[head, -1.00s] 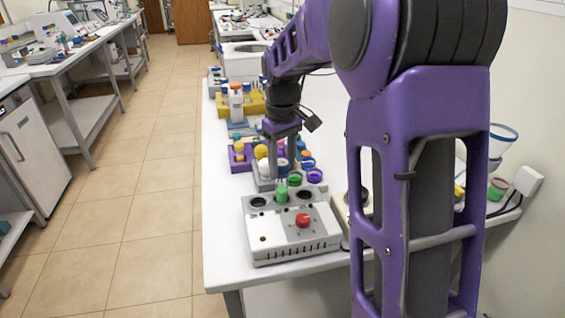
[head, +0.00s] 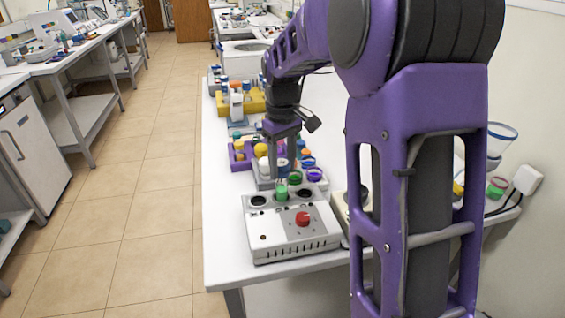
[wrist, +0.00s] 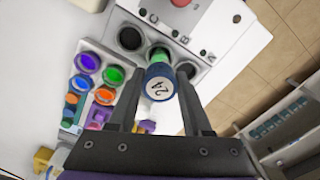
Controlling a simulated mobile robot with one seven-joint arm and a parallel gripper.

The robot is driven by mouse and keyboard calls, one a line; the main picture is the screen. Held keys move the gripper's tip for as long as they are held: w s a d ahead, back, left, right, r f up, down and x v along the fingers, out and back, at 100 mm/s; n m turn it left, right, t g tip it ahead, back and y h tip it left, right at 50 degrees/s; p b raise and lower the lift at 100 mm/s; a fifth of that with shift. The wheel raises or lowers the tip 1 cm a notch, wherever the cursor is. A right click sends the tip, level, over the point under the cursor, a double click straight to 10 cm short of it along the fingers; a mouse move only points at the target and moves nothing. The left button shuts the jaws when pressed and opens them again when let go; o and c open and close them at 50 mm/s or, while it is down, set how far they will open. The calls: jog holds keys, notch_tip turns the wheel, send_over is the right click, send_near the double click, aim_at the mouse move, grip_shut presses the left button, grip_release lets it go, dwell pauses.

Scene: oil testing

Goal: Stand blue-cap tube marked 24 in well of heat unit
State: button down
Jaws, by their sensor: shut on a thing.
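My gripper (head: 282,166) is shut on the tube with the blue cap (wrist: 159,83); the cap's white top reads 24 in the wrist view. The tube's green lower part (head: 281,192) shows below the fingers. It points down at the middle well of the white heat unit (head: 280,240). I cannot tell whether its tip is inside the well or just above it. The left well (head: 258,201) and the right well (head: 304,195) look dark and empty. In the wrist view the heat unit (wrist: 222,35) lies beyond the cap.
The heat unit has a red knob (head: 303,219) at its front. Behind it is a grey rack with several coloured caps (wrist: 112,74), close to my fingers. A purple rack (head: 238,156) and a yellow rack (head: 256,103) stand farther back. The bench's left edge is near.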

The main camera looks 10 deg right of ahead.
jog(key=shift+c, duration=1.3)
grip_release()
